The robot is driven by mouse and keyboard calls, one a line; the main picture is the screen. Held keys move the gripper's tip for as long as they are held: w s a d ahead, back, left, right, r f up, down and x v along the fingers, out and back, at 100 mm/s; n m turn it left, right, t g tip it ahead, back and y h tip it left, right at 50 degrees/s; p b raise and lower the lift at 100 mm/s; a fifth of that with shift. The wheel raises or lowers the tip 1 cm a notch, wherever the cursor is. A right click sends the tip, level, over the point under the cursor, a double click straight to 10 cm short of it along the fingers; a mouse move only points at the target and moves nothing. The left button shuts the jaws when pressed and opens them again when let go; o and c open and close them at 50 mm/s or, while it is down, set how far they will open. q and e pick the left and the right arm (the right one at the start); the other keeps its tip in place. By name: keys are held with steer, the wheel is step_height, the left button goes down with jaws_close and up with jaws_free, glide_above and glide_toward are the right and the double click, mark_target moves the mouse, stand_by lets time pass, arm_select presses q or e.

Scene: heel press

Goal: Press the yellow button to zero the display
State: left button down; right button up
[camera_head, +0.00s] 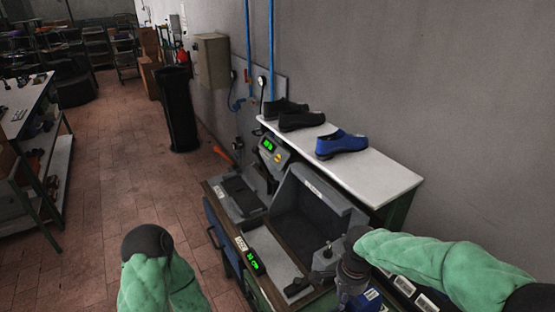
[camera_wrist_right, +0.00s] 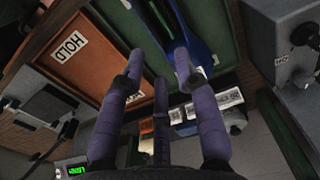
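The yellow button (camera_head: 278,157) is a small spot on the front of the grey press (camera_head: 273,165), just below and right of its lit green display (camera_head: 267,144). The digits are too small to read surely. My right gripper (camera_wrist_right: 160,68) has its purple-grey fingers spread apart, with nothing visibly gripped between them. In the head view it hangs below my right wrist at the near right of the bench, well apart from the button. A blue object (camera_wrist_right: 205,52), perhaps a shoe, lies in a green tray beyond its fingertips. My left gripper is out of view; only the left arm shows.
A second green display (camera_head: 253,261) sits on the bench's front edge. A grey open box (camera_head: 310,205) stands right of the press. A white shelf (camera_head: 380,175) behind carries dark shoes (camera_head: 300,120) and a blue shoe (camera_head: 341,143). A tray marked HOLD (camera_wrist_right: 85,70) shows in the wrist view.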

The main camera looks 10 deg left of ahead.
stand_by(0.4)
jaws_close()
stand_by(1.1)
